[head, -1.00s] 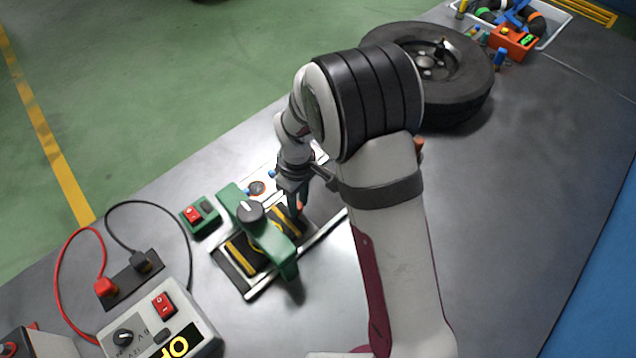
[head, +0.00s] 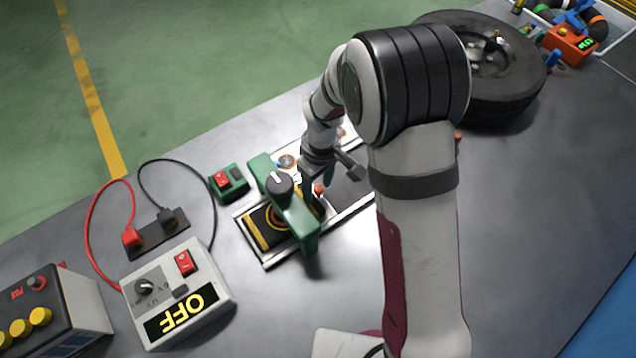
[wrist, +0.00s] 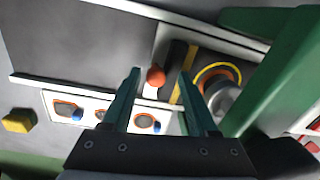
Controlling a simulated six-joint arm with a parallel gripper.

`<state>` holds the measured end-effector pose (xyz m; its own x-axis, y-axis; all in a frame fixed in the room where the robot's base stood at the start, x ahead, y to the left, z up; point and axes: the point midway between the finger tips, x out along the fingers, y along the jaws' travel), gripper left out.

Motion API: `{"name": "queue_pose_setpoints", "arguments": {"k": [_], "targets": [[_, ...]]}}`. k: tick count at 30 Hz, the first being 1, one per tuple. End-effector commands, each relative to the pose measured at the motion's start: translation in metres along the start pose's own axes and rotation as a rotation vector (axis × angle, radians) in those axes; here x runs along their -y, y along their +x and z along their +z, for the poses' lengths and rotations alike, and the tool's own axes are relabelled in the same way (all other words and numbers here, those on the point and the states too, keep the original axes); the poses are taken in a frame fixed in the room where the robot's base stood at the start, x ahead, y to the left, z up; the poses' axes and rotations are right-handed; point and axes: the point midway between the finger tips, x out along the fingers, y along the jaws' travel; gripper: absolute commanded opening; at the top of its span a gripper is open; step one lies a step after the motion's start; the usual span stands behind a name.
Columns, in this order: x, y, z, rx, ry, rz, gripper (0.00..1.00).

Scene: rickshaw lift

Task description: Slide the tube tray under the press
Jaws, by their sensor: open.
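The tube tray (head: 257,232), black with yellow stripes and an orange-yellow ring, lies between pale rails under the green press (head: 299,222). The press's green beam hides part of it. In the wrist view, the tray's striped end and ring (wrist: 208,74) show beside the press (wrist: 275,75), with a silver cylinder (wrist: 226,100) over the ring. A small orange knob (wrist: 155,76) stands at the tray's near end. My gripper (wrist: 158,75) is open, its two teal fingers on either side of the knob. I cannot tell whether they touch it. The gripper is beside the press in the head view (head: 314,192).
A green switch box (head: 229,182) stands left of the press. A grey box reading OFF (head: 180,295) and a socket strip with cables (head: 157,235) lie further left. A tyre (head: 510,85) lies at the back right. A panel with round orange-rimmed holes (wrist: 103,112) borders the rail.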

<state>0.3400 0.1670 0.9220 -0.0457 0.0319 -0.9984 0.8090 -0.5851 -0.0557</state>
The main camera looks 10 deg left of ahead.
Motion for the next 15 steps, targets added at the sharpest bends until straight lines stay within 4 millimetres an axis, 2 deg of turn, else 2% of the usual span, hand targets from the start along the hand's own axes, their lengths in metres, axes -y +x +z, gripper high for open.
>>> {"name": "queue_pose_setpoints", "arguments": {"k": [4, 7, 15], "targets": [[-0.001, -0.006, 0.000, -0.002, 0.001, 0.001, 0.59], [-0.001, -0.023, -0.001, -0.004, 0.000, 0.004, 0.59], [-0.001, -0.107, -0.001, -0.006, 0.000, 0.004, 0.59]]}}
